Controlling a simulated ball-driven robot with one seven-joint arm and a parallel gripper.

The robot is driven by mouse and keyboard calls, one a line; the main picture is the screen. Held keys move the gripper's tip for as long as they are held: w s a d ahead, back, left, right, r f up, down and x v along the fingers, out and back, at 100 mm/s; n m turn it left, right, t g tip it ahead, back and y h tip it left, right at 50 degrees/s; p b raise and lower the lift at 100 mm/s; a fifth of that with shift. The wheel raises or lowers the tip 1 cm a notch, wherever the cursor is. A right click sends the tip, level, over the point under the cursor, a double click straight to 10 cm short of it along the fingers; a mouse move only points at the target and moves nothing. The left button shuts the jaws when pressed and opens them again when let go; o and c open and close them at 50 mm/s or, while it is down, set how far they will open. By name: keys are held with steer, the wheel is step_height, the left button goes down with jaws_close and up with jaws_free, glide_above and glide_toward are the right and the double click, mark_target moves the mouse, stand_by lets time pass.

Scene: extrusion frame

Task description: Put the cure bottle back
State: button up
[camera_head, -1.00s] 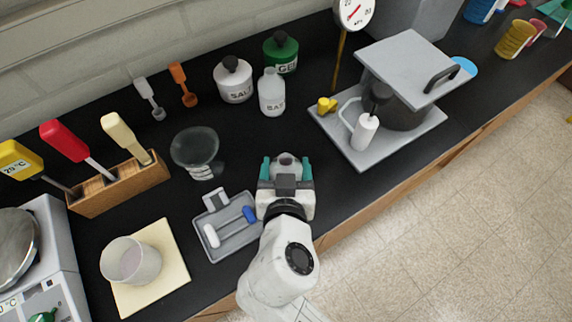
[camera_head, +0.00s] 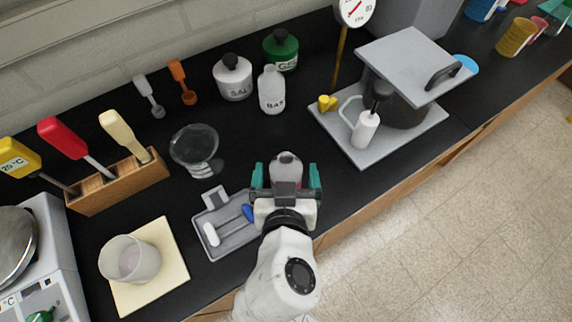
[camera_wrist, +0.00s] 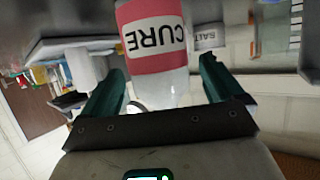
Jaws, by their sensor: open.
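The cure bottle (camera_head: 286,168) is a pale bottle near the front edge of the black bench, right of the grey tray. In the wrist view its red-pink label (camera_wrist: 152,42) reads CURE, upside down in the picture. My gripper (camera_head: 286,180) is open, with one teal finger on each side of the bottle and a gap to it. The bottle's base is hidden, so its contact with the bench cannot be seen.
A grey tray (camera_head: 226,240) lies just left of my gripper. Behind stand a SALT bottle (camera_head: 233,78), a BASE bottle (camera_head: 271,92) and a green bottle (camera_head: 281,50). A grey plate (camera_head: 362,161) with a pot is on the right. The bench between is clear.

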steer(key=b+v, duration=0.1)
steer(key=v, duration=0.8)
steer(key=shift+s, duration=0.25)
stand_by(1.0)
